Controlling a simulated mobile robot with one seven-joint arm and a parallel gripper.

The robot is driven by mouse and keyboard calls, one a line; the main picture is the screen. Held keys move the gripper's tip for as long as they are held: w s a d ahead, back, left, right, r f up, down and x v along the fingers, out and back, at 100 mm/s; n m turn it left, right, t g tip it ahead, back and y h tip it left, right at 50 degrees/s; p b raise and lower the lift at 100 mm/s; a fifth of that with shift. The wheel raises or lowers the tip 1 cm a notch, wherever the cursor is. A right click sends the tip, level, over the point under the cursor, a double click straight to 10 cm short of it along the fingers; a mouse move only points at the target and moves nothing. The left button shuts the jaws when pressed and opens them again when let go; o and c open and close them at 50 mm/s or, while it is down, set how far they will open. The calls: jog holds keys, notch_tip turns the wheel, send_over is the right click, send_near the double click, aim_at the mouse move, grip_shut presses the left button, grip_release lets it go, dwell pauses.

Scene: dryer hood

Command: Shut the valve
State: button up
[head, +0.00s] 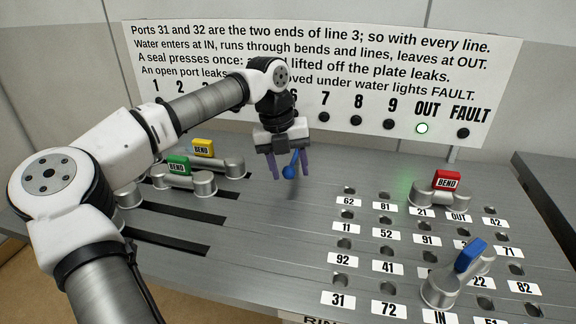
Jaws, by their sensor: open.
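My gripper (290,174) hangs over the middle of the plate, with its two purple fingers apart and pointing down. A blue lever with a rounded end (289,171), apparently the valve's handle, shows between the fingers. It tilts, with its rounded end low and to the left. I cannot tell whether either finger touches it. The valve's mount is hidden or not clear from here, and no label on it can be read.
A red bend (446,190) and a blue-handled bend piece (455,277) sit on the ports at right. Green (178,170) and yellow (205,153) bends lie at left. On the sign (330,60), the OUT lamp (422,128) is lit; FAULT (463,133) is dark.

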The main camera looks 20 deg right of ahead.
jog(key=shift+a, duration=0.1)
notch_tip(320, 180, up, 14)
jog(key=a, duration=0.2)
jog(key=shift+w+a+f, duration=0.25)
jog(key=shift+w, duration=0.15)
